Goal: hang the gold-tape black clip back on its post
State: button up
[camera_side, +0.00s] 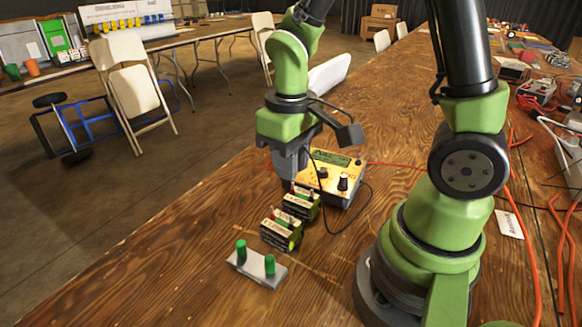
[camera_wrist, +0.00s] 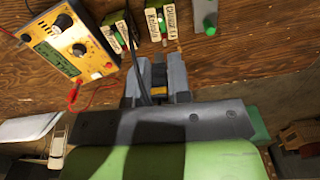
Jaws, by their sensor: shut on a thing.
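My gripper (camera_side: 291,178) is shut on the black clip (camera_wrist: 159,73), just behind the far battery in the side view. In the wrist view, my gripper (camera_wrist: 158,62) has a grey finger on each side of the clip, and the gold tape (camera_wrist: 160,90) shows between them. A black lead runs beside the clip. In the side view my fingers mostly hide the clip. A grey block (camera_side: 246,264) with two green posts (camera_side: 269,265) stands at the front; part of this block (camera_wrist: 204,12) shows in the wrist view. The clip is apart from these posts.
A yellow charger (camera_side: 334,176) with a screen and knobs stands beside my gripper. Two labelled batteries (camera_side: 281,231) (camera_side: 302,204) stand between it and the block. A red clip (camera_wrist: 73,95) is near the charger in the wrist view. Bare wood lies left of the batteries.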

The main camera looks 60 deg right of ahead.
jog(key=shift+d, duration=0.15)
jog(key=s+d, duration=0.1)
jog(key=d, duration=0.7)
jog(key=s+d, duration=0.2)
jog(key=d, duration=0.6)
jog(key=s+d+f, duration=0.1)
jog(key=d, duration=0.7)
jog(key=shift+s+d, duration=0.15)
jog(key=shift+d, duration=0.15)
jog(key=shift+f, duration=0.25)
jog(key=shift+f, duration=0.1)
jog(key=shift+f, duration=3.4)
jog(key=shift+f, duration=0.25)
jog(key=o, duration=0.8)
jog(key=shift+o, duration=0.5)
